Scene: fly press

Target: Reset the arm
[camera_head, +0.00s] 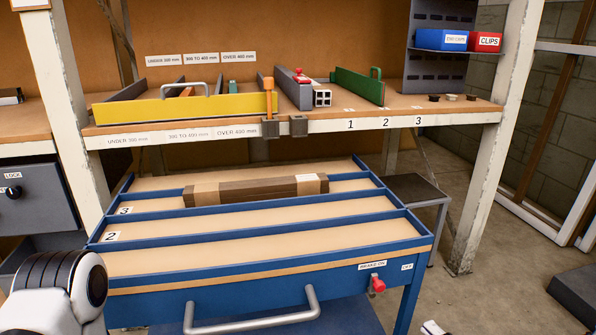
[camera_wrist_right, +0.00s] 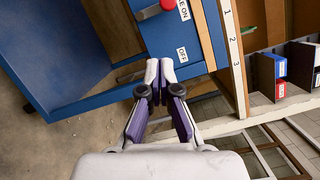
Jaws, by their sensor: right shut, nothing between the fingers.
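My right gripper (camera_wrist_right: 159,70) is shut and empty in the right wrist view, its fingertips together in front of the blue cart's side near the OFF label. Only a small white part of it (camera_head: 432,328) shows at the bottom edge of the head view, right of the cart (camera_head: 240,290). A link of my left arm (camera_head: 60,285) fills the lower left corner; my left gripper is out of the picture. A brown long package (camera_head: 255,190) lies in the cart's rear part.
The red brake knob (camera_head: 377,284) sticks out of the cart's front right, beside a grey handle (camera_head: 255,312). A shelf (camera_head: 310,126) with a yellow-fronted tray (camera_head: 185,109) and blue and red bins (camera_head: 440,40) stands behind. Floor at right (camera_head: 490,290) is mostly clear.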

